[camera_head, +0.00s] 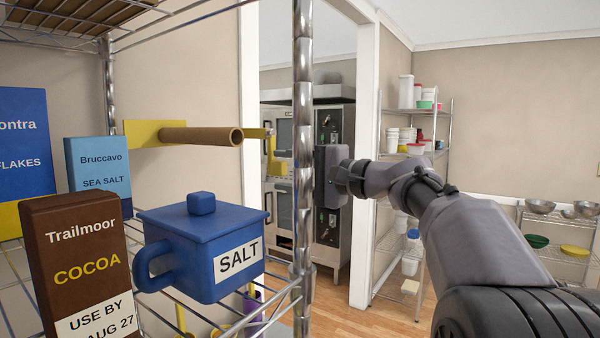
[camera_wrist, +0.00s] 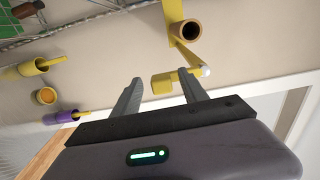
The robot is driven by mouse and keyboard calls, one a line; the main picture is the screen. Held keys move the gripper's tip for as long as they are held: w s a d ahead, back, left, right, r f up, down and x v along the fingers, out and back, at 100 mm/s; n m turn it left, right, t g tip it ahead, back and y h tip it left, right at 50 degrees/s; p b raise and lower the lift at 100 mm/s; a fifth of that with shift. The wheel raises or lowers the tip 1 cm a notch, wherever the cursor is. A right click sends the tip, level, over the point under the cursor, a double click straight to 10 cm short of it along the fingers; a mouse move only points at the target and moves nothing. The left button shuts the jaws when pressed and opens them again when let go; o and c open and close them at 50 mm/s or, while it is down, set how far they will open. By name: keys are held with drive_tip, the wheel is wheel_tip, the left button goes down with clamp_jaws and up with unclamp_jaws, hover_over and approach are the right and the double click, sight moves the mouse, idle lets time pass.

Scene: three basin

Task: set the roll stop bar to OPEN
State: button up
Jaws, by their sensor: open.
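The yellow roll stop bar (camera_head: 256,133) is beside the open end of the brown roll tube (camera_head: 200,136) in the head view, with a pale knob at its end. In the wrist view the bar (camera_wrist: 186,54) runs past the tube's round end (camera_wrist: 187,31) to the white knob (camera_wrist: 206,71), and a yellow handle block (camera_wrist: 163,83) sticks out from it. My gripper (camera_wrist: 160,76) is open, and the handle block appears between its fingertips in that view. I cannot tell whether they touch. In the head view my fingers are partly hidden by a rack post.
The chrome rack post (camera_head: 303,100) stands close to my gripper. A blue salt jar (camera_head: 195,240), a cocoa box (camera_head: 80,260) and a sea salt box (camera_head: 97,165) stand on the near wire shelf. Yellow and purple handled items (camera_wrist: 60,116) show left in the wrist view.

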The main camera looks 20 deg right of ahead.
drive_tip(key=v, duration=1.7)
drive_tip(key=shift+p, duration=0.3)
